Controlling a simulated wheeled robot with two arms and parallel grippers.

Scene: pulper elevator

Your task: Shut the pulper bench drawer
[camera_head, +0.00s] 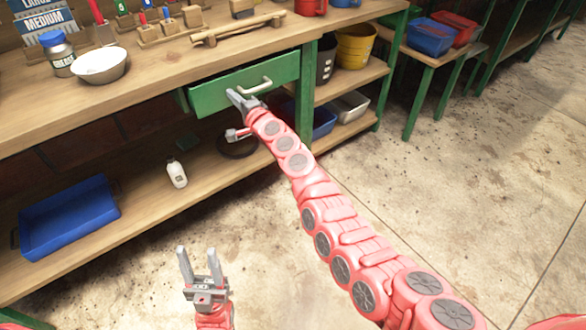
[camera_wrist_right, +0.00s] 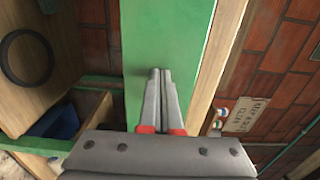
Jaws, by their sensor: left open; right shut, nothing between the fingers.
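The pulper bench drawer (camera_head: 283,72) has a green front with a pale bar handle (camera_head: 262,86). It sits under the wooden bench top, and its front appears to stand a little proud of the bench. My right gripper (camera_head: 234,94) is shut and empty, its tips at the green front just left of the handle. In the right wrist view the shut fingers (camera_wrist_right: 160,72) point at the green drawer front (camera_wrist_right: 150,30); I cannot tell whether they touch it. My left gripper (camera_head: 198,250) is open and empty, low in front of the bench.
The bench top (camera_head: 150,95) holds a white bowl (camera_head: 100,66), a jar (camera_head: 58,55) and wooden racks. The lower shelf holds a blue tray (camera_head: 68,220) and a white bottle (camera_head: 177,174). Buckets (camera_head: 354,46) stand right of the drawer. The concrete floor (camera_head: 460,170) at right is clear.

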